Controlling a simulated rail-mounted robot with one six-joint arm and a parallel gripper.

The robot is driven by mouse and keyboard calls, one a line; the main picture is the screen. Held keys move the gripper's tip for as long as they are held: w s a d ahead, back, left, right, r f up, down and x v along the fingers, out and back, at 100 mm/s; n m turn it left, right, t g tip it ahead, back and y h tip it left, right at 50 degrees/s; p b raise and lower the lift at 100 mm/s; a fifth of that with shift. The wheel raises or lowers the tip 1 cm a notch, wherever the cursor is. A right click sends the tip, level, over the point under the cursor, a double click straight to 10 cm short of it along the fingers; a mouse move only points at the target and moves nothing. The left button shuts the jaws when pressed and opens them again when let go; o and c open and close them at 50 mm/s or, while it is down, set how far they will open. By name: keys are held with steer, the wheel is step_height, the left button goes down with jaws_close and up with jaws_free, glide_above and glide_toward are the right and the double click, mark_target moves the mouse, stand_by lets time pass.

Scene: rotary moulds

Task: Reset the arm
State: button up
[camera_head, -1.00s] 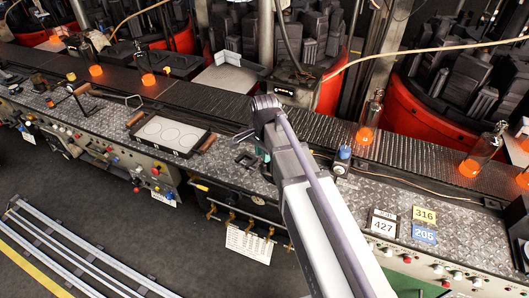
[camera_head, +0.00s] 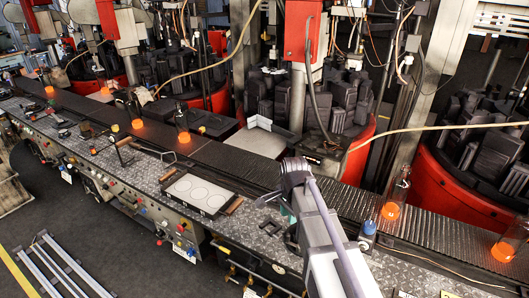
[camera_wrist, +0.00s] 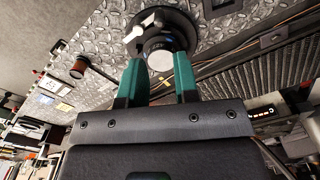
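My arm reaches over the metal-plated bench (camera_head: 150,178) in the head view, its wrist beside the right end of the tray with round outlines. My gripper (camera_head: 284,208) is mostly hidden there behind the wrist; only a bit of teal shows. In the wrist view my gripper (camera_wrist: 160,72) has two teal fingers standing apart. A dark round device with a pale knob (camera_wrist: 158,60) lies beyond and between the fingertips. I cannot tell whether the fingers touch it. Nothing is seen clamped between them.
The tray (camera_head: 232,206) lies on the bench left of my arm. A blue-topped knob (camera_head: 369,228) stands to the right. Glowing orange glass pieces (camera_head: 183,125) stand along the dark conveyor (camera_head: 240,160). Red rotary moulds (camera_head: 365,130) stand behind it. A grey rail frame (camera_head: 55,268) lies on the floor.

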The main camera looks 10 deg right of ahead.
steer(key=s+f+n+b, duration=0.3)
steer(key=s+n, duration=0.9)
steer(key=s, duration=0.1)
steer(key=shift+s+d+n, duration=0.15)
steer(key=shift+d+n, duration=0.05)
steer(key=shift+n, duration=0.2)
